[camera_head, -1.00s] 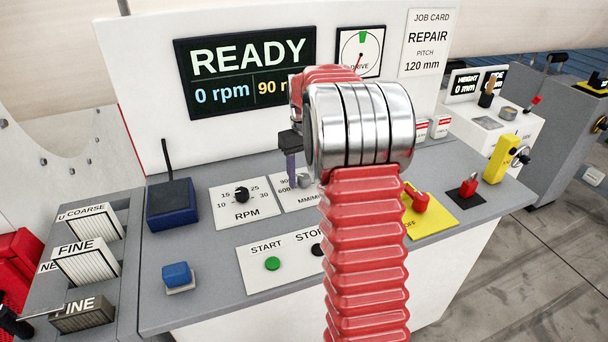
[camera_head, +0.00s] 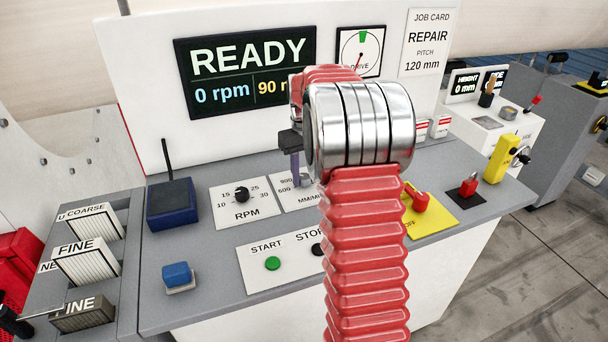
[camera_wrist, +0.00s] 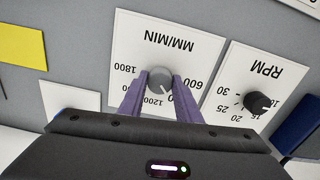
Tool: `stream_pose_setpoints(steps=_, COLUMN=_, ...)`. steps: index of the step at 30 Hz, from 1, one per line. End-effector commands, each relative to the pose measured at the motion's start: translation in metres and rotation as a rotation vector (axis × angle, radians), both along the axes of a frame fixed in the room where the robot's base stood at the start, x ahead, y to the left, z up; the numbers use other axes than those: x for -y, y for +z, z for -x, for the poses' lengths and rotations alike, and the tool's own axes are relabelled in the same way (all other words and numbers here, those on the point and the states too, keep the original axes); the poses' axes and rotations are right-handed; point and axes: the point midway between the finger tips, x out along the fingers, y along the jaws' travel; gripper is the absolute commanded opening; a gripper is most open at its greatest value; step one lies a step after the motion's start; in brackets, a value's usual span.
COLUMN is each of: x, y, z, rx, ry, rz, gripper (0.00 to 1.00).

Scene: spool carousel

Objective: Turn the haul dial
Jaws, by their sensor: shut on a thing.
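The haul dial (camera_wrist: 161,79) is a round grey knob on a white plate marked MM/MIN (camera_wrist: 172,45). In the wrist view the purple fingers of my gripper (camera_wrist: 160,88) stand on either side of the knob and are shut on it. Numbers 600, 1200 and 1800 show around it. I cannot make out a pointer. In the head view my gripper (camera_head: 297,168) is over the same plate (camera_head: 292,197), whose right part is hidden behind my arm, and the knob is hidden too.
The RPM dial (camera_head: 241,194) is just left of the plate. START (camera_head: 272,263) and STOP (camera_head: 318,249) buttons are in front. A yellow plate with a red switch (camera_head: 420,202) is to the right. The screen (camera_head: 246,72) reads READY, 0 rpm.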

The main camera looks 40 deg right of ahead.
Motion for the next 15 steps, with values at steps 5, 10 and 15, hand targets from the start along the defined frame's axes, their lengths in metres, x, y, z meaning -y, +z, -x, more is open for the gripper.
stream_pose_setpoints(steps=5, x=0.0000, y=0.0005, z=-0.0001, rx=0.001, ry=-0.060, rz=0.000, gripper=0.08)
stream_pose_setpoints(steps=10, x=0.0000, y=0.0005, z=-0.0002, rx=0.001, ry=-0.161, rz=0.000, gripper=0.08)
stream_pose_setpoints(steps=15, x=0.0000, y=0.0006, z=-0.0002, rx=0.001, ry=-0.296, rz=0.000, gripper=0.08)
